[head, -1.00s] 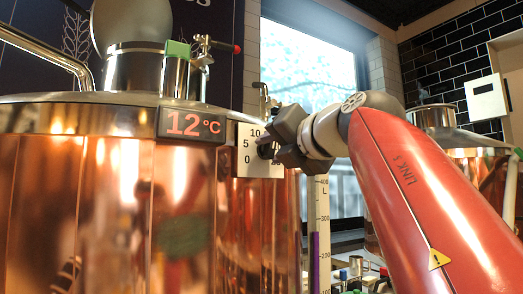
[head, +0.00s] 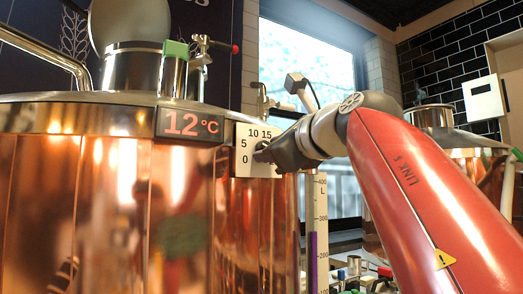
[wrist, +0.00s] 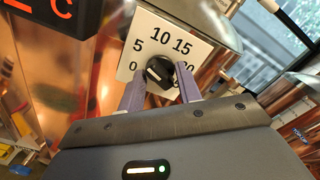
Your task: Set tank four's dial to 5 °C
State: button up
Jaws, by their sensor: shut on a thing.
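The dial is a white square plate (wrist: 197,45) with a round black knob (wrist: 158,72) that has a pale pointer mark. Its scale shows 0, 5, 10, 15 and a partly hidden 20. The pointer mark seems to lie toward the low side on the left; its exact reading is unclear. My gripper (wrist: 160,84) has one finger on each side of the knob and is shut on it. In the head view, my gripper (head: 264,154) covers the plate's lower right (head: 244,131). The red display (head: 190,123) beside it reads 12 °C.
The copper tank (head: 110,200) fills the left, with a steel rim and pipework above. A level gauge (head: 318,215) stands just below and right of my gripper. Another copper tank (head: 480,165) is at the right. Small items crowd a bench at the bottom.

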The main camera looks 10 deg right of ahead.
jog(key=o, duration=1)
jog(key=shift+b+v, duration=0.6)
jog(key=shift+v, duration=2.45)
jog(key=shift+s, duration=0.1)
